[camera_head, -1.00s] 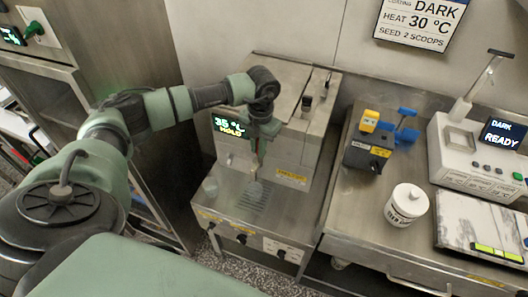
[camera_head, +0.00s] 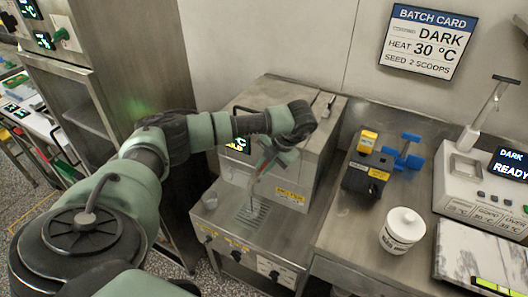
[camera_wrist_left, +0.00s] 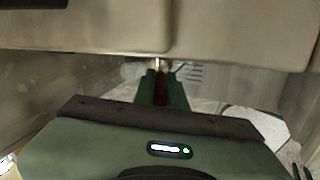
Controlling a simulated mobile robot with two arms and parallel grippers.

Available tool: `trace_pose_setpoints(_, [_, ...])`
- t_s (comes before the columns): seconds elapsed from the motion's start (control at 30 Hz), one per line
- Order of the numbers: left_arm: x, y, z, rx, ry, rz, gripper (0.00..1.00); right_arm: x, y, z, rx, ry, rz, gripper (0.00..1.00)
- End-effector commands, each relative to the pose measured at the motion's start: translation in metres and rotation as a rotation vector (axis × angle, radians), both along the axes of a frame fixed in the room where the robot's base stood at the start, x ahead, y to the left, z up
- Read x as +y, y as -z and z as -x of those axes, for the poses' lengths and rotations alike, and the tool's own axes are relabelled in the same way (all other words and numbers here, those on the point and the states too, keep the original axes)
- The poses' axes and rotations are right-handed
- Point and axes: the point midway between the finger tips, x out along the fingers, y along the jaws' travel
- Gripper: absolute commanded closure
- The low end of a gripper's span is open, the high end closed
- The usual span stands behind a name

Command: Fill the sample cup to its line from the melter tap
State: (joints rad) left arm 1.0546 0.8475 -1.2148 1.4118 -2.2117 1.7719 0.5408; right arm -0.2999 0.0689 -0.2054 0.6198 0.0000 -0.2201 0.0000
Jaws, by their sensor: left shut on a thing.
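The melter (camera_head: 300,150) is a steel box with a lit display, partly hidden by my left arm. My left gripper (camera_head: 256,178) is at its front, over the slotted drain grate (camera_head: 262,212). In the left wrist view the fingers (camera_wrist_left: 161,90) are shut on a narrow red piece (camera_wrist_left: 160,92), which looks like the tap lever; a brass-coloured bit shows just beyond. No fill line is readable. My right gripper is not in view.
A batch card (camera_head: 427,42) hangs on the wall. A steel cabinet (camera_head: 120,70) stands left.

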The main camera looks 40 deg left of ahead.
Motion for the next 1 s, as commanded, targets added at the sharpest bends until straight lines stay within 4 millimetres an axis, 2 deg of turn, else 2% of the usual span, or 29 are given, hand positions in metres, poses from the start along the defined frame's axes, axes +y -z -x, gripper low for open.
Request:
trace_pose_setpoints(0.03, [0.000, -0.001, -0.001, -0.002, 0.000, 0.001, 0.80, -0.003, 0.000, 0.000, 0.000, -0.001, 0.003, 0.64])
trace_pose_setpoints(0.1, [0.000, -0.001, -0.001, -0.001, -0.001, 0.001, 0.66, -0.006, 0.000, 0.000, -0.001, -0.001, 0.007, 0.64])
trace_pose_setpoints(0.47, [-0.002, -0.003, -0.001, -0.001, -0.001, 0.002, 0.66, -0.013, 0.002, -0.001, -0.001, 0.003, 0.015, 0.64])
trace_pose_setpoints(0.8, [-0.024, -0.051, -0.008, -0.004, 0.003, 0.003, 0.66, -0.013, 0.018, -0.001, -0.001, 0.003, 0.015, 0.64])
trace_pose_setpoints(1.0, [-0.031, -0.069, -0.009, -0.002, 0.000, 0.003, 0.66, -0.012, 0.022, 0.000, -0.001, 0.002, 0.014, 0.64])
